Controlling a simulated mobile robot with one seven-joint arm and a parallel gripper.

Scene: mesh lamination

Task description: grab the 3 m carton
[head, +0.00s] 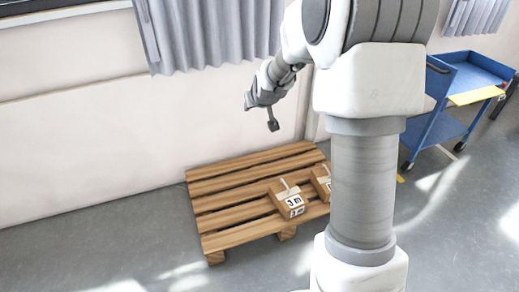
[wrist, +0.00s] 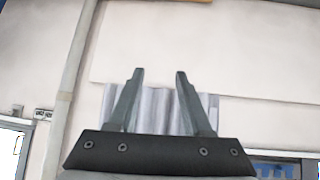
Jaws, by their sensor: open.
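The 3 m carton (head: 289,200) is a small brown box with a "3 m" label on its front. It sits on the wooden pallet (head: 222,200), toward the right side. A second carton (head: 321,182) stands to its right, partly hidden behind my arm, and its label cannot be read. My gripper (head: 273,125) is up in the air above the back of the pallet, well apart from both cartons. In the wrist view my gripper (wrist: 160,72) has its two fingers spread with nothing between them. No carton shows in the wrist view.
A blue cart (head: 448,128) stands on the right, with a yellow edge on its top. A white wall and a grey curtain (head: 210,35) are behind the pallet. The grey floor (head: 110,250) left of and in front of the pallet is clear.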

